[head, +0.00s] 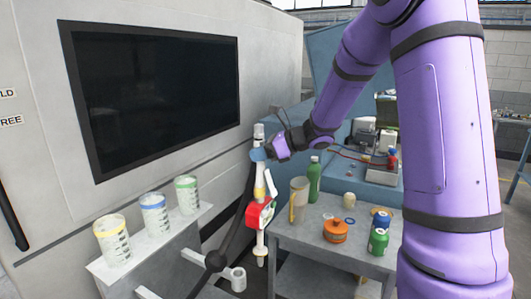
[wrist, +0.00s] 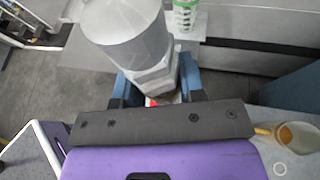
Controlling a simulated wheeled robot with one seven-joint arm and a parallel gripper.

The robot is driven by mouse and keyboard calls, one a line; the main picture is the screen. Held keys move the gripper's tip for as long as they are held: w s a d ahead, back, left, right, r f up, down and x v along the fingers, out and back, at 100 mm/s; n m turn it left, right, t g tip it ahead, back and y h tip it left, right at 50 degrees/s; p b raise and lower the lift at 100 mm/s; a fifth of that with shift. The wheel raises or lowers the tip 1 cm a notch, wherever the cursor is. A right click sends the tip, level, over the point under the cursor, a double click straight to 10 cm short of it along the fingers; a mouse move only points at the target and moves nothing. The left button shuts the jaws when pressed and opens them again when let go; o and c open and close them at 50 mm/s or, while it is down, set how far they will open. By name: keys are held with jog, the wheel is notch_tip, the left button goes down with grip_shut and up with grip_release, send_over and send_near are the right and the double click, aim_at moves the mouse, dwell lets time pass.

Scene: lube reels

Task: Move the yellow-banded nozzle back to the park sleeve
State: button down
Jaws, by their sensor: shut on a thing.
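The yellow-banded nozzle (head: 260,188) hangs upright in the head view, with a pale top, a red and white body and a pale spout pointing down. My gripper (head: 258,154) is shut on its upper part. In the wrist view the blue fingers of my gripper (wrist: 157,88) flank the nozzle's grey top (wrist: 130,35), which hides most of the lower nozzle. A short white sleeve (head: 238,279) on a bracket, likely a park sleeve, stands low at the front. The spout end is apart from it, to its right and slightly higher in the picture. Another pale sleeve (head: 146,293) is partly cut off at the bottom edge.
Measuring cups with yellow (head: 112,240), blue (head: 155,214) and green (head: 187,194) bands stand on a ledge at left. A black hose with a ball (head: 215,261) hangs beside the nozzle. A grey cart (head: 330,250) at right carries a green bottle (head: 314,180), a jug and an orange can.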

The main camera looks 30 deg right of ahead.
jog(key=w+a, duration=0.2)
jog(key=a, duration=0.6)
jog(key=shift+f, duration=0.25)
dwell(0.8)
dwell(0.3)
jog(key=shift+f, duration=1.1)
jog(key=shift+f, duration=1.2)
jog(key=shift+f, duration=1.7)
